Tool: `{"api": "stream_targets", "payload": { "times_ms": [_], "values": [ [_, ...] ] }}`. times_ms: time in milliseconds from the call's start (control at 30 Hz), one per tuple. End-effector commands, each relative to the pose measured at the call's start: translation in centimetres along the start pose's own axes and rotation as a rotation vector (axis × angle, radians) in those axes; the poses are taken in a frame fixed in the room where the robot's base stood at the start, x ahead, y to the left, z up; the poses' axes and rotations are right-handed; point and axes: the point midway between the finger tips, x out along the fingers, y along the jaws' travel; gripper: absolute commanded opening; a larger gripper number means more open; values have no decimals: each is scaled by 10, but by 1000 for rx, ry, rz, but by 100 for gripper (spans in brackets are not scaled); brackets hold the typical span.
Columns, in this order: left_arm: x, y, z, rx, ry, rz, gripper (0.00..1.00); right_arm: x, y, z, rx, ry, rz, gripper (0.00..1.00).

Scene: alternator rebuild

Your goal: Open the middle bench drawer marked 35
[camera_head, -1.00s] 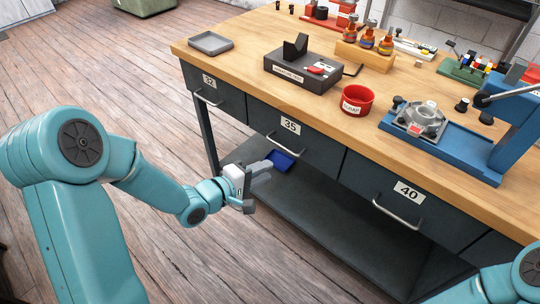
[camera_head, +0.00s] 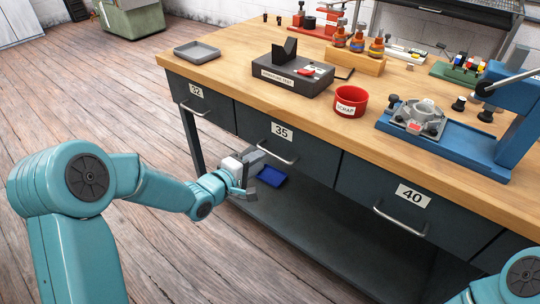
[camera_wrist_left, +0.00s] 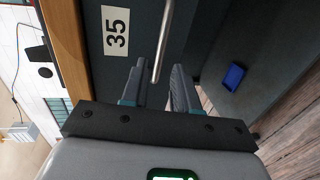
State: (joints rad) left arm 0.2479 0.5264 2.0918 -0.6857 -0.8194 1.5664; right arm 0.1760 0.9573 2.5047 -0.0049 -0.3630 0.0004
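The middle drawer (camera_head: 310,158) marked 35 is shut in the dark bench front, its white label (camera_head: 281,131) above a metal bar handle (camera_head: 277,153). My left gripper (camera_head: 262,168) is just left of and below that handle in the head view. In the left wrist view, the gripper (camera_wrist_left: 160,80) is open, with its two fingers apart. The bar handle (camera_wrist_left: 163,40) runs down to between the fingertips in that picture; I cannot tell how deep it sits between them. The 35 label (camera_wrist_left: 116,31) is beside it. My right gripper is out of view.
Drawers marked 32 (camera_head: 190,103) and 40 (camera_head: 375,194) flank it, both shut. A blue bin (camera_head: 272,176) sits on the lower shelf, close behind the gripper. The bench top holds a grey tray (camera_head: 197,52), a red scrap cup (camera_head: 351,102) and a blue press (camera_head: 455,140).

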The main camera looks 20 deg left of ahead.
Motion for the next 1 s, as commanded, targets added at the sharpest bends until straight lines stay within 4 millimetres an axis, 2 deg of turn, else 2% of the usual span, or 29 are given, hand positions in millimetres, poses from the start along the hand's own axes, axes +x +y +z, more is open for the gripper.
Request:
{"api": "stream_targets", "payload": {
  "times_ms": [100,300,467,700,733,800,1000],
  "values": [
    [27,-1,1,0,-1,1,29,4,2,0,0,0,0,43],
    [56,-1,0,0,1,0,29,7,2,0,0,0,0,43],
    [65,0,0,-1,2,1,29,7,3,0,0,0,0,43],
    [65,0,0,-1,2,0,29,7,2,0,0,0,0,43],
    [65,0,0,-1,2,0,23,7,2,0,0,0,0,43],
    [65,0,0,-1,2,0,0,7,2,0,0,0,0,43],
    [65,0,0,-1,2,0,0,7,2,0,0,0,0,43]
  ]
}}
